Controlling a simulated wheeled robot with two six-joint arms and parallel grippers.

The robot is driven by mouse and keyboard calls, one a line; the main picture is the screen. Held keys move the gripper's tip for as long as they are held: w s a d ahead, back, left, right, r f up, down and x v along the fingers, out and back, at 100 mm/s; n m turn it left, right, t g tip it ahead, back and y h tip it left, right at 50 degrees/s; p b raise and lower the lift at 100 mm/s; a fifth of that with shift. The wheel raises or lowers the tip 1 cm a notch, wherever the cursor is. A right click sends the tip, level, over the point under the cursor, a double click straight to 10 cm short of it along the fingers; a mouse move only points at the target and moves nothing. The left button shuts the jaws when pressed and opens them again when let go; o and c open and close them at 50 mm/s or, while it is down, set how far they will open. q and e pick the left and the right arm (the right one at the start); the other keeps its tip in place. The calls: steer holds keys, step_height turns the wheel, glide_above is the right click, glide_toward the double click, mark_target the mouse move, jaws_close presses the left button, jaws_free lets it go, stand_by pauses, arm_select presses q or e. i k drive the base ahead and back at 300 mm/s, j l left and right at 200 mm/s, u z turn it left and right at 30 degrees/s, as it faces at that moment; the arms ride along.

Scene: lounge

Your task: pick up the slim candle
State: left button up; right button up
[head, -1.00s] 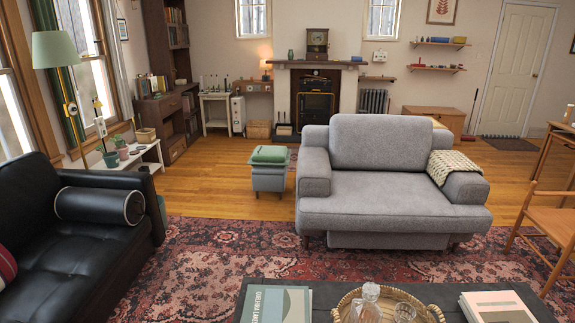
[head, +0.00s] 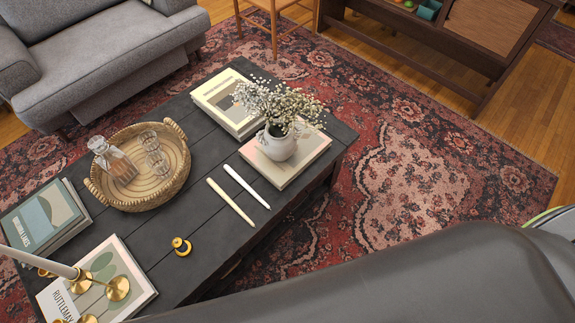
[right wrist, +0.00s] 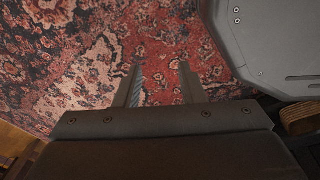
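Two slim candles lie side by side on the dark coffee table (head: 165,222) in the head view: a white one (head: 246,187) and a cream one (head: 229,201). They are apart from each other, in front of the flower vase. Another pale candle (head: 38,262) stands at the lower left by brass holders (head: 118,288). My right gripper (right wrist: 160,66) is open and empty over the patterned rug in the right wrist view. No candle shows there. Neither gripper shows in the head view, so the left one is out of view.
A white vase with flowers (head: 280,144) stands on a book. A small brass holder (head: 181,247), a wicker tray (head: 141,204) with glassware, and books (head: 228,102) share the table. A dark smooth surface (head: 400,280) fills the lower right. Rug (head: 420,190) is clear right of the table.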

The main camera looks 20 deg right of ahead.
mark_target(228, 168)
steer(key=u, duration=1.8)
steer(key=z, duration=1.8)
steer(key=i+l+z, duration=0.35)
steer(key=i+l, duration=0.15)
steer(key=l, duration=0.15)
